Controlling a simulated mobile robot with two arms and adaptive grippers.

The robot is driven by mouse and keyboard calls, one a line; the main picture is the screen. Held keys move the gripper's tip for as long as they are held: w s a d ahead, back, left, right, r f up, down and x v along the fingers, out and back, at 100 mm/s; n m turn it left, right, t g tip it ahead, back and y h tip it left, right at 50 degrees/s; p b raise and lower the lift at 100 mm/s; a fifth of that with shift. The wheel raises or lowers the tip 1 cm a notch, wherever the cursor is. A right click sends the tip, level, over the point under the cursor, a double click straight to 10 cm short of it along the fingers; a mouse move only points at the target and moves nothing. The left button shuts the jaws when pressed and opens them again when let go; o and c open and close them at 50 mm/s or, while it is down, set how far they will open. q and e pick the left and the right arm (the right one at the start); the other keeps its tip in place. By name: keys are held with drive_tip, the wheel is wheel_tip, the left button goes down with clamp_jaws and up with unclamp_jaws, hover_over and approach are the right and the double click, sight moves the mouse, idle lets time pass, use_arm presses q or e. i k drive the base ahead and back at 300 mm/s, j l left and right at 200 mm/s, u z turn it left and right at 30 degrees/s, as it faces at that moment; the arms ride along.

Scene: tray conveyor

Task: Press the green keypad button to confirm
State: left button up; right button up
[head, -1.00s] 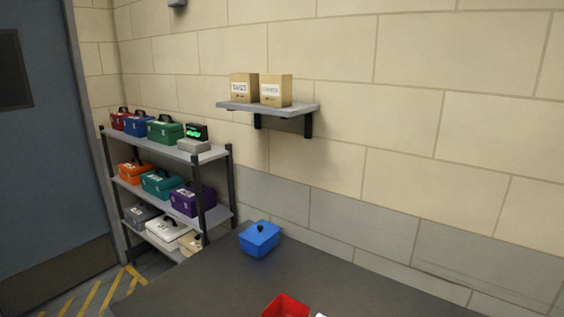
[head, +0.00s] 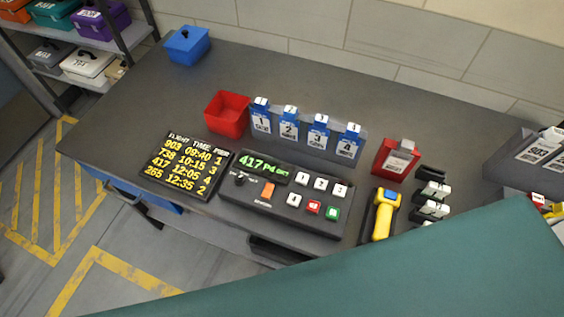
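The green keypad button (head: 333,213) is at the right end of the lower key row on a dark console (head: 252,203) on the desk. A red button (head: 314,207) is just left of it, with several white numbered keys (head: 320,184) around them. The console's display (head: 264,167) shows green text starting with 417; the rest is hard to read. The console also has a black knob (head: 240,178) and an orange part (head: 267,190). Nothing covers the green button. Neither of my grippers is in view.
A flight board (head: 185,166) lies left of the console. Behind are a red bin (head: 227,114) and several numbered blue-topped tags (head: 289,124). A yellow scanner (head: 385,214) and a red box (head: 396,159) are to the right. A blue box (head: 187,45) stands at the back left.

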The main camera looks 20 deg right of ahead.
sight(333, 213)
drive_tip(key=l+z, duration=0.15)
drive_tip(key=z, duration=0.2)
drive_tip(key=k+l+z, duration=0.1)
drive_tip(key=z, duration=0.25)
